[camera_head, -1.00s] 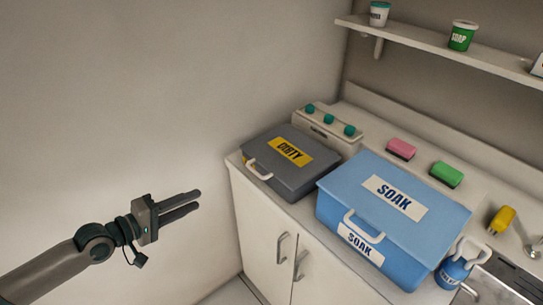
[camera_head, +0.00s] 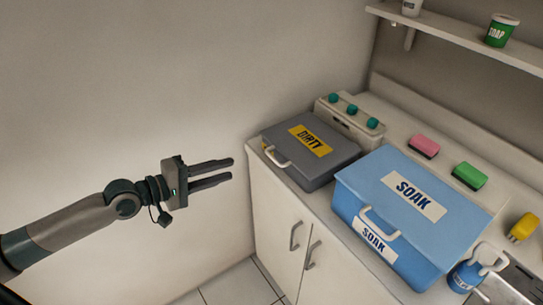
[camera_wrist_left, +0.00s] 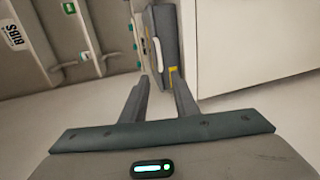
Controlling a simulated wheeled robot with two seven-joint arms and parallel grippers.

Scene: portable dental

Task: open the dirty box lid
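The dirty box (camera_head: 325,172) is grey with a yellow DIRTY label (camera_head: 310,141) on its lid. It stands on the counter at the left end, lid shut. Its white handle (camera_head: 275,157) is on the front left side. The handle also shows in the left wrist view (camera_wrist_left: 158,51), ahead of the fingers. My left gripper (camera_head: 231,169) is open and empty, in the air left of the box and apart from the handle. It shows at the bottom of the left wrist view (camera_wrist_left: 164,82) too. My right gripper is in neither view.
A blue SOAK box (camera_head: 375,195) stands right of the dirty box. A white unit with teal knobs (camera_head: 350,118) is behind it. Pink (camera_head: 424,146) and green (camera_head: 469,176) sponges lie on the counter (camera_head: 395,131). Cabinet doors (camera_head: 280,222) are below. The air left of the counter is free.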

